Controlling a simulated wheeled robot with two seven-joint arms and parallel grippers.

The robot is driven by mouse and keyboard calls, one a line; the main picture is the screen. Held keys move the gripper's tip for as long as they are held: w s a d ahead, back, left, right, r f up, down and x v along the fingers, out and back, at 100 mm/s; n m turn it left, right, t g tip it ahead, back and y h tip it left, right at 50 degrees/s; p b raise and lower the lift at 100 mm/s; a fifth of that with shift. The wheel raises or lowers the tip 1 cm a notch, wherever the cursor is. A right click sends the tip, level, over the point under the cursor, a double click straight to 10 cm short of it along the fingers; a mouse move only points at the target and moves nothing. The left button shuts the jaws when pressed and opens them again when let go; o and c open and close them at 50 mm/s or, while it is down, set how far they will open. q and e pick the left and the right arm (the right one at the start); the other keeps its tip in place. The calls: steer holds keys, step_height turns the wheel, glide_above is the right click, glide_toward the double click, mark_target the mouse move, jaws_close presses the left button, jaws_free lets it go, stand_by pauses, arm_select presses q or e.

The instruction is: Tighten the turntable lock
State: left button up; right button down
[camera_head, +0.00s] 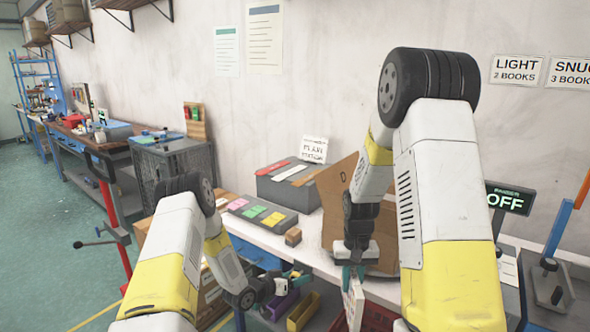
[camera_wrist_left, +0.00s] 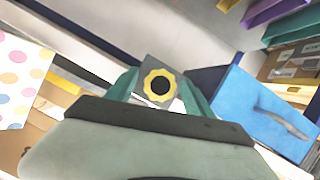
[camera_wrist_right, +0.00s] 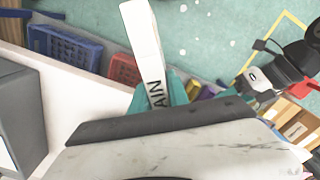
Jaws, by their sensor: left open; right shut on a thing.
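A yellow scalloped knob with a black centre (camera_wrist_left: 160,86) sits on a dark grey plate in the left wrist view. I take it for the turntable lock; the turntable itself I cannot make out. My left gripper (camera_wrist_left: 160,90) is open, with its teal fingers on either side of the knob and plate; I cannot tell whether they touch. In the head view my left gripper (camera_head: 292,279) is low, in front of the bench edge. My right gripper (camera_head: 350,274) points down, shut on a white block (camera_head: 354,303). Letters ending in "AIN" show on that block (camera_wrist_right: 148,45) in the right wrist view.
A brown panel marked "D" (camera_head: 337,200) stands behind my right gripper. A tray of coloured cards (camera_head: 258,216) and a small wooden block (camera_head: 293,237) lie on the bench. Purple and yellow bins (camera_head: 303,312) are below the edge. A blue bin (camera_wrist_left: 262,115) is close right of my left gripper.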

arm_select(q)
jaws_close()
jaws_free()
steer(key=shift+s+a, duration=0.75)
steer(key=shift+s, duration=0.3)
steer(key=shift+s+a, duration=0.7)
steer(key=shift+s, duration=0.3)
